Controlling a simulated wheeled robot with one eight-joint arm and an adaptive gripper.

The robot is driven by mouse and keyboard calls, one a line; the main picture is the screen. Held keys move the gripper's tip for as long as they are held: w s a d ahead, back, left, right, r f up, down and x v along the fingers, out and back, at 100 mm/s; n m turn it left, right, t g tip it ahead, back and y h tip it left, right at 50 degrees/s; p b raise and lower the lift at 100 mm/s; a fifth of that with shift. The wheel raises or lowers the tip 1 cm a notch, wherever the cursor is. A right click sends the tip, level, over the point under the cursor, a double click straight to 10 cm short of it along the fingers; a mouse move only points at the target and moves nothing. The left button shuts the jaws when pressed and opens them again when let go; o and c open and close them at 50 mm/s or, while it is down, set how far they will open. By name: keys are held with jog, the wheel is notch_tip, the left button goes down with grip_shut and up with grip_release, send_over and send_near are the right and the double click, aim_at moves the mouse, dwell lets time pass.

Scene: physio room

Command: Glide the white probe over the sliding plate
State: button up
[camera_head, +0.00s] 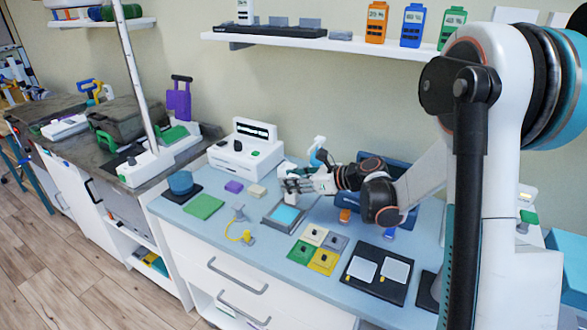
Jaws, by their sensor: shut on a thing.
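The sliding plate (285,216) is a light blue pad in a grey frame, lying on the blue worktop. My gripper (288,187) is just above and behind the plate's far edge, with the arm reaching in from the right. Its fingers are shut on a small pale thing, which I take to be the white probe; the fingers hide most of it. I cannot tell whether the probe touches the plate. A white and blue upright thing (318,152) stands just behind my gripper.
A white device (246,150) stands behind left. A yellow cable loop (238,234) and green pad (204,206) lie left of the plate. Coloured square tiles (323,261) and a black tray (373,274) lie to the right. A dark blue bin (398,172) stands behind the arm.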

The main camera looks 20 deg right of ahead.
jog(key=shift+r+p, duration=1)
jog(key=shift+r, duration=0.75)
